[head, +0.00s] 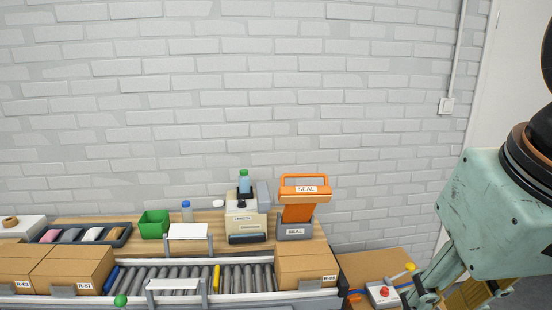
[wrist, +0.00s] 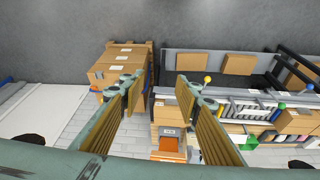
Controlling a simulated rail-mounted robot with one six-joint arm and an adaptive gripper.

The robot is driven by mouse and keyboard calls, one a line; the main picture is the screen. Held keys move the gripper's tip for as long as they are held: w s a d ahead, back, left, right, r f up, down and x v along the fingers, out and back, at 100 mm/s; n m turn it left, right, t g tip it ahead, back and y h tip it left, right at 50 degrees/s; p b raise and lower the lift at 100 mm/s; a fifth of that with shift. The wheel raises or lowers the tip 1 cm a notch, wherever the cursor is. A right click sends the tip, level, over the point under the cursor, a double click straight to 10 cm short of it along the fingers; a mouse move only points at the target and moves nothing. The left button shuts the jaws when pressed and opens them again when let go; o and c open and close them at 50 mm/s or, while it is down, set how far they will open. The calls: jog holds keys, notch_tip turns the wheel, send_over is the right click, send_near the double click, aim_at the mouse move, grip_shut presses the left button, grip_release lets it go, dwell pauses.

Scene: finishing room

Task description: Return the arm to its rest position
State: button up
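My arm's pale green wrist housing fills the right edge of the head view, with the linkages of my gripper running down below it. The fingertips are not clearly seen there. In the wrist view my gripper (wrist: 161,88) shows two long ribbed tan fingers spread wide apart with nothing between them. The gripper hangs high over the room, clear of the conveyor and boxes. The rest of the arm is mostly out of view.
A roller conveyor (head: 176,280) carries cardboard boxes (head: 80,268) at left and another box (head: 305,264) at right. Behind it, a wooden bench (head: 100,222) holds a green bin (head: 154,223) and an orange sealer (head: 299,212). Stacked boxes (wrist: 120,65) show in the wrist view.

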jog(key=shift+s+a+f, duration=0.1)
jog(key=shift+s+f, duration=0.1)
jog(key=shift+s, duration=0.6)
jog(key=shift+s+a+f, duration=0.1)
jog(key=shift+s+f, duration=0.1)
jog(key=shift+s, duration=0.6)
